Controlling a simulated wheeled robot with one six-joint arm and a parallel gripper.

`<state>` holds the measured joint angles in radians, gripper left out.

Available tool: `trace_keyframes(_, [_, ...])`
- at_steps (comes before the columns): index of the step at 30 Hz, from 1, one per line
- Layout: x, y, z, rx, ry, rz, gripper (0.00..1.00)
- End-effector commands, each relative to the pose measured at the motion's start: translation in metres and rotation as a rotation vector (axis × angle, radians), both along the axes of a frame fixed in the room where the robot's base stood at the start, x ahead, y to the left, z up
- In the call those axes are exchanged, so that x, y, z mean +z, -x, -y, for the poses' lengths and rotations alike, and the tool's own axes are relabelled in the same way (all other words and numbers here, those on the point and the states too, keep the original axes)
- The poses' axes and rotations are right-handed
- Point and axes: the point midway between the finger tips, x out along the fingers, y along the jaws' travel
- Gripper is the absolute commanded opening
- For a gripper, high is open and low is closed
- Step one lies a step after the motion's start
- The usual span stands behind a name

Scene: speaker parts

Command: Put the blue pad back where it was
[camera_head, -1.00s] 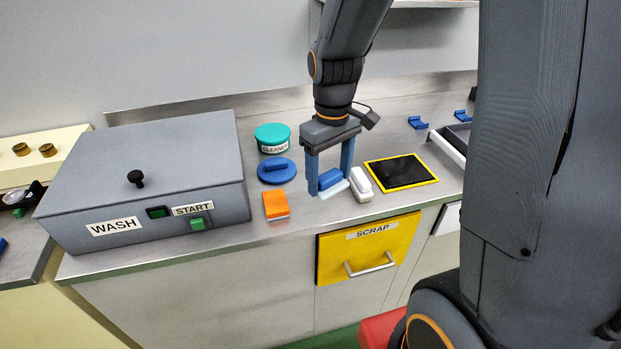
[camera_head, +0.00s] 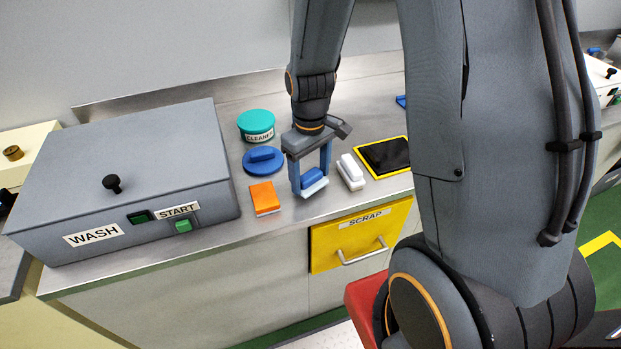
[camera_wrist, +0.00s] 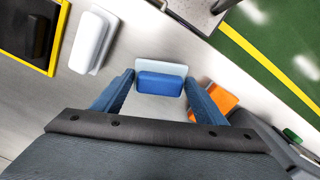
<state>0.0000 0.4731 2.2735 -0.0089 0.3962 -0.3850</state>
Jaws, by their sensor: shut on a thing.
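The blue pad (camera_head: 311,178) has a blue block on top and a pale light-blue base. My gripper (camera_head: 310,183) is shut on it, with one finger at each end of the blue block. In the wrist view the blue pad (camera_wrist: 160,84) sits between the two fingertips, its pale base showing along the far side. The pad is at or just above the steel counter; I cannot tell whether it touches. It stands between an orange pad (camera_head: 265,198) on the left and a white pad (camera_head: 350,172) on the right.
A round blue piece (camera_head: 263,160) and a teal cleaner tub (camera_head: 256,125) stand behind left. The grey wash box (camera_head: 125,175) fills the left. A yellow-framed black mat (camera_head: 385,156) lies right. The yellow scrap drawer (camera_head: 360,238) is below the counter edge.

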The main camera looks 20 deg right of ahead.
Motion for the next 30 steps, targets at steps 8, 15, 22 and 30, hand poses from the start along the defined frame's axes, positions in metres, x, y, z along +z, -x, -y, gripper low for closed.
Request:
trace_keyframes(8, [-0.02,0.0,0.0,0.0,0.0,0.0,0.37])
trace_keyframes(15, [-0.021,0.0,0.0,0.0,0.0,0.0,0.79])
trace_keyframes(22, [-0.02,0.0,0.0,0.0,0.0,0.0,0.84])
trace_keyframes(30, [-0.01,-0.001,0.0,0.0,0.0,0.003,0.84])
